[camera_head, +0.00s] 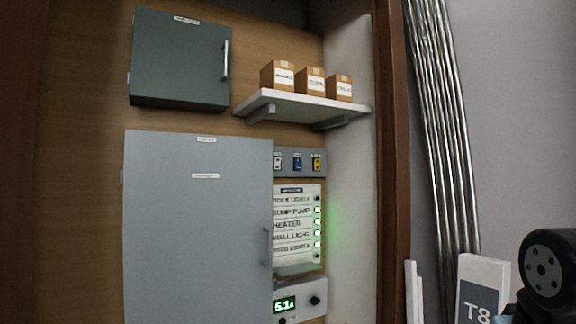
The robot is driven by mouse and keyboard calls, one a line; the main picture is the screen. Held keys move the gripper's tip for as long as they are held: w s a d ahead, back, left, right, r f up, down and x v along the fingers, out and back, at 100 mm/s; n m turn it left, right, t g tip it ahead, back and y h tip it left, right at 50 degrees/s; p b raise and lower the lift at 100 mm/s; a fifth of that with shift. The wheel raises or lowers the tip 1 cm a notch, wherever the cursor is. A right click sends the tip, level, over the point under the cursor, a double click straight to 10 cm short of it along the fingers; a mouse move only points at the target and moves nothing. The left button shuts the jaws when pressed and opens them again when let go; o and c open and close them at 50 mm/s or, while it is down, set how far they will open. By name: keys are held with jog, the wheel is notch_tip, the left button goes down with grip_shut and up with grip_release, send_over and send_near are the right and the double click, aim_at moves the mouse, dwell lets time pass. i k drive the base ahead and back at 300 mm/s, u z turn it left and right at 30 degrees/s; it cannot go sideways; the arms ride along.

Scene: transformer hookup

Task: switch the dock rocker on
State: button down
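A grey strip (306,172) on the cabinet's back wall carries a white switch (278,163), a blue switch (297,163) and a yellow switch (317,163). Their small labels are too blurred to read, so I cannot tell which is the dock rocker or its position. Below is a white labelled panel (293,248); its top row seems to read "dock lights". The marker beside that row (318,198) is dark, while several below it glow white-green. A large grey door (190,250) covers the left part of this panel.
A dark green box (180,62) hangs at upper left. A white shelf (300,105) holds three small cartons (309,81) above the switches. A display unit (299,301) reads about 5.1. Metal pipes (445,130) and a white "T8" box (483,288) stand at right.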

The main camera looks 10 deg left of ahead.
aim_at(276, 160)
jog(key=k, duration=1.25)
jog(key=u, duration=0.5)
jog(key=i, duration=1.6)
jog(key=z, duration=0.4)
